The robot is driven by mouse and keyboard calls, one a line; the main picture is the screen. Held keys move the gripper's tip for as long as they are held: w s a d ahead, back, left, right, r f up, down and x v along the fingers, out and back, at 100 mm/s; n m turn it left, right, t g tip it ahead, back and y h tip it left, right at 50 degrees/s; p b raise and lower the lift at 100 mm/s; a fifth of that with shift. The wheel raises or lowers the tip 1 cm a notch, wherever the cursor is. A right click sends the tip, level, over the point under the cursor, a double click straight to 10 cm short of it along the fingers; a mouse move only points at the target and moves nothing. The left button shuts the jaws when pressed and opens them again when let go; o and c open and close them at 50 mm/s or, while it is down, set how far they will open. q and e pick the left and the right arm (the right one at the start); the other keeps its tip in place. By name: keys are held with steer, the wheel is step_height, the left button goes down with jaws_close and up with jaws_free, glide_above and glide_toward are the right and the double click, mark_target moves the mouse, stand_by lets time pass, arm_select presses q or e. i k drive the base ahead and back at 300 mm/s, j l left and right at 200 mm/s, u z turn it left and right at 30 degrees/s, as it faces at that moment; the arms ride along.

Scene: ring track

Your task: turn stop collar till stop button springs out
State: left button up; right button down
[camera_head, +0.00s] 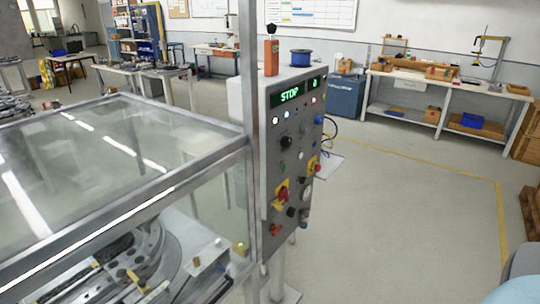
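The grey control panel (293,140) stands right of the glazed machine, with a display (290,94) reading STOP in green. A red knob on a yellow plate (282,194) sits low on the panel's left side. A second yellow plate with a red button (317,168) sits at the panel's right edge. Either may be the stop button. I cannot make out a collar, or whether either button is in or out. Another red knob (276,230) is at the lower left. Neither of my grippers is in view.
The glazed enclosure (130,145) with a metal frame fills the left. A post (248,70) rises beside the panel. Open grey floor (415,215) with a yellow line lies to the right. A workbench (450,85) stands at the back right.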

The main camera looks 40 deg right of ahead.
mark_target(315, 163)
steer(key=z, duration=1.55)
steer(key=i+u, duration=0.1)
steer(key=u, duration=0.5)
steer(key=i+l+u, duration=0.45)
steer(key=l, duration=0.15)
steer(key=l+u, duration=0.2)
steer(key=l, duration=0.15)
steer(key=i+l, duration=0.15)
steer(key=l, duration=0.2)
steer(key=i+l, duration=0.15)
steer(key=l, duration=0.25)
steer(key=i+l+u, duration=0.1)
steer(key=l, duration=0.25)
steer(key=i+l, duration=0.15)
steer(key=l, duration=0.25)
steer(key=i+l, duration=0.1)
steer(key=l, duration=0.3)
steer(key=i+u, duration=0.05)
